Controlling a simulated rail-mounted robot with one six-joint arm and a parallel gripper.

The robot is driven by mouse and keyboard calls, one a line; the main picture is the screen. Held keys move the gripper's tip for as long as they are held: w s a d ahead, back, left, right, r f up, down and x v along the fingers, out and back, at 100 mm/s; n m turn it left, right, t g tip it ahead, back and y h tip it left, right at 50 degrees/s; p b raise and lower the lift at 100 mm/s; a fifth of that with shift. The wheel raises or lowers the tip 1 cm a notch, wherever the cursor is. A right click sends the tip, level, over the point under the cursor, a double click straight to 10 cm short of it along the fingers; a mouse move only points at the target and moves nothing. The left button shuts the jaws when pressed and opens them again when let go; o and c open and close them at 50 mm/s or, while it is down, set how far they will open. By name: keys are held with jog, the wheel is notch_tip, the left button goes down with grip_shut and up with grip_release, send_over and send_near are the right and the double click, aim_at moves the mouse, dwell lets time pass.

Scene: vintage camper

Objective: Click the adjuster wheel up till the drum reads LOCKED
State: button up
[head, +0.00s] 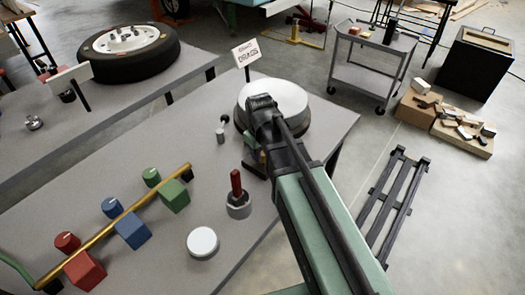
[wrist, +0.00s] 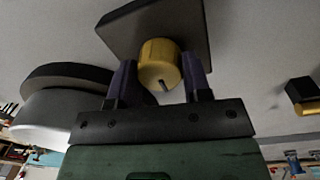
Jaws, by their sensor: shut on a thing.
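A yellow round knob with a dark slot, which looks like the adjuster wheel (wrist: 158,55), sits in front of a dark plate (wrist: 190,22) in the wrist view. My gripper (wrist: 160,80) has one finger on each side of the wheel and is shut on it. A large round drum with a pale top (head: 285,97) stands at the table's far right in the head view. Its side shows at the left of the wrist view (wrist: 60,108). In the head view my arm hides the wheel and most of the gripper. I see no LOCKED reading.
A sign (head: 246,53) stands behind the drum. Left of my arm are a red-handled piece (head: 237,186), a white disc (head: 202,241) and a brass bar (head: 120,222) with coloured blocks and knobs. A tyre (head: 130,52) lies on the other bench.

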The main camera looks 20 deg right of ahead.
jog(key=shift+m, duration=0.3)
jog(key=shift+m, duration=2.6)
jog(key=o, duration=0.9)
jog(key=r+p, duration=1)
jog(key=shift+a+r+p, duration=0.25)
jog(key=shift+r+p, duration=0.1)
jog(key=shift+p, duration=0.05)
